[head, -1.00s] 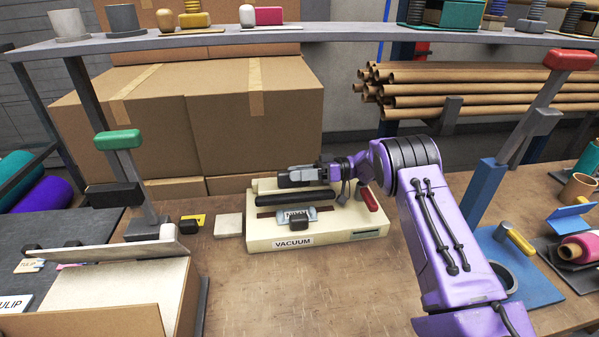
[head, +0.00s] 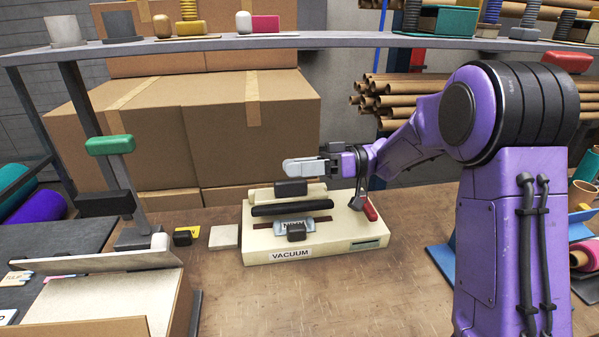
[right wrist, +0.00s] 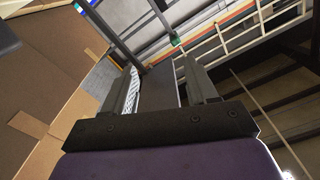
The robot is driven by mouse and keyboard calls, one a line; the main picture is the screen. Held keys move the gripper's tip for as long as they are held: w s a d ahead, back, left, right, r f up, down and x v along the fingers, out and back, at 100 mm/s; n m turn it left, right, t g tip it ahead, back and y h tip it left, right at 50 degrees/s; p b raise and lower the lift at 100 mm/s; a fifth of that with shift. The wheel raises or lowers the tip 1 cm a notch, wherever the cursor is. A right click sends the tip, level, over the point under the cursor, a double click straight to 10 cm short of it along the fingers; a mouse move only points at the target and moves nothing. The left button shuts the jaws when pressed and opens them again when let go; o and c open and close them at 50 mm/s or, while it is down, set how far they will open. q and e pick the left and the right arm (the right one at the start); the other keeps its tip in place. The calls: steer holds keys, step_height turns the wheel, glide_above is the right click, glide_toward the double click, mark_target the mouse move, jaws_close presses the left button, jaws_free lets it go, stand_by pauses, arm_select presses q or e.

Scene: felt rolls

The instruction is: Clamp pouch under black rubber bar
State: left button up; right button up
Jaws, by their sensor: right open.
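The cream vacuum sealer (head: 368,236) stands on the workbench. Its black rubber bar (head: 275,210) runs across it, with a black knob (head: 290,188) behind. A small silver-blue pouch (head: 312,228) lies in front of the bar, across a dark brown strip, with a black block (head: 296,231) at its near side. I cannot tell whether the bar touches the pouch's far edge. My right gripper (head: 300,166) is above and behind the knob, apart from it. In the right wrist view, its fingers (right wrist: 170,88) are open with nothing held between them. My left gripper is out of view.
A red-tipped lever (head: 369,210) is at the sealer's right. A pale square block (head: 224,237) and a black-and-yellow item (head: 187,235) lie to its left. Cardboard boxes (head: 240,120) stand behind, under a shelf (head: 300,41). The bench in front is clear.

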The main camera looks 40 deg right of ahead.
steer(key=shift+s+a+r, duration=0.15)
steer(key=shift+s+a, duration=0.1)
steer(key=shift+s, duration=0.15)
